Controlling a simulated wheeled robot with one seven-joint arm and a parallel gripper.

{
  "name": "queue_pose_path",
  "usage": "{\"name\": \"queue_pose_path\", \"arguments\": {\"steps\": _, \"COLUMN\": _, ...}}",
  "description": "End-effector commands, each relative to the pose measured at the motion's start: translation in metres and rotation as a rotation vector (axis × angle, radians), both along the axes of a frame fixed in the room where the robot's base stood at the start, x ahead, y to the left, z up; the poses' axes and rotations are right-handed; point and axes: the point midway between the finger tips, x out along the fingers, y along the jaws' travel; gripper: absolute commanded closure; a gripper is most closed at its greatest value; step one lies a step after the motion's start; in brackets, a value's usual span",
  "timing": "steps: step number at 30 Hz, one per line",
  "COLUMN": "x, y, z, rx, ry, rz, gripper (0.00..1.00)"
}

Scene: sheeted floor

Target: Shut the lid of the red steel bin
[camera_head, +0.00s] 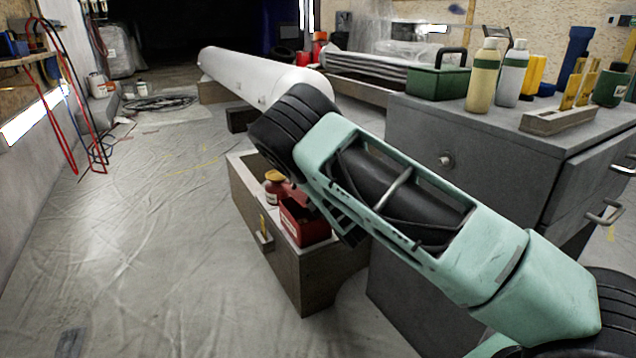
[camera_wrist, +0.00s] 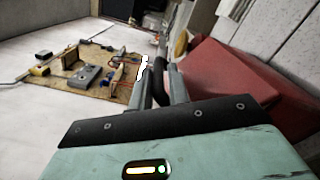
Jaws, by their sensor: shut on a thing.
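The red steel bin (camera_head: 305,222) stands in an open wooden drawer or box, left of and partly behind my mint-green arm. Its top shows a dark opening on the near left side; my arm hides its right part. In the wrist view a large red sloping surface of the bin (camera_wrist: 235,75) fills the right side. The exact contact is hard to see. In the head view the fingertips are hidden behind my arm.
A grey cabinet (camera_head: 420,140) is close on the right, with bottles and a green toolbox (camera_head: 438,82) on top. A white pipe (camera_head: 262,75) lies behind. The sheeted floor (camera_head: 150,240) at left is clear.

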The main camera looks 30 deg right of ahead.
Motion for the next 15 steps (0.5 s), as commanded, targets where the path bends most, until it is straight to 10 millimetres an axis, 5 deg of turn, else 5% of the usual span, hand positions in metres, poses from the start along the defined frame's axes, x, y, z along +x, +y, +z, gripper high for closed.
{"name": "queue_pose_path", "arguments": {"steps": 3, "x": 0.002, "y": 0.018, "z": -0.002, "rx": -0.101, "ry": -0.013, "rz": 0.02, "gripper": 1.0}}
{"name": "queue_pose_path", "arguments": {"steps": 15, "x": 0.001, "y": 0.035, "z": -0.023, "rx": -0.369, "ry": -0.021, "rz": 0.021, "gripper": 1.0}}
